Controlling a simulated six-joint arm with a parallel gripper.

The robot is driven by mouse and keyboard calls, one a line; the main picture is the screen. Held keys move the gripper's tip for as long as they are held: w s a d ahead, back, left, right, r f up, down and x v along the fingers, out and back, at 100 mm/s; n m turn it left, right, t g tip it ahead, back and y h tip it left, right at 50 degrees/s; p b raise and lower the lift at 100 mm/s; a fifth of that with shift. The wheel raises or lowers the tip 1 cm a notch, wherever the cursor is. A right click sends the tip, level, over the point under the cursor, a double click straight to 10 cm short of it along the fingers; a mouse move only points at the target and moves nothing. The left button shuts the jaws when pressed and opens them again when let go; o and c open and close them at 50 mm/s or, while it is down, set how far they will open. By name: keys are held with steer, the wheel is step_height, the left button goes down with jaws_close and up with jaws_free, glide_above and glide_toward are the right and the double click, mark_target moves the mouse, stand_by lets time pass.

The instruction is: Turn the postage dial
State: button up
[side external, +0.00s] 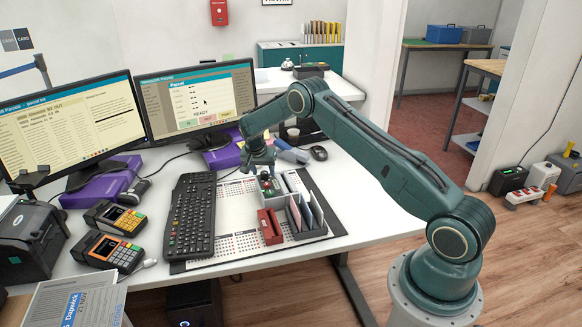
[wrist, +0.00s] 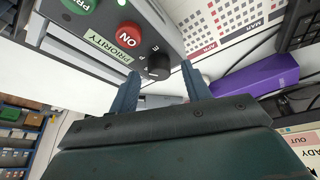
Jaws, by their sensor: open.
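My gripper (wrist: 160,72) is open, with one blue-grey finger on each side of the dial in the wrist view. Gaps show between the dial and both fingers; how deep the fingers reach is unclear. In the side external view, my gripper (side external: 261,166) hangs just above the control box (side external: 268,186) on the desk mat, and the dial cannot be made out there.
An organizer with upright cards (side external: 306,215) and a red holder (side external: 270,227) are close in front. A keyboard (side external: 191,214) lies to the left. Purple boxes (side external: 224,153) and a mouse (side external: 319,153) are behind. Card terminals (side external: 108,251) are at the left.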

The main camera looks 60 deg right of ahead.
steer(key=shift+d+f, duration=0.1)
steer(key=shift+f, duration=0.15)
steer(key=shift+c, duration=0.5)
steer(key=c, duration=0.9)
steer(key=shift+m, duration=0.3)
steer(key=shift+w+m+g, duration=0.2)
steer(key=shift+m+g, duration=0.8)
steer(key=shift+m, duration=1.7)
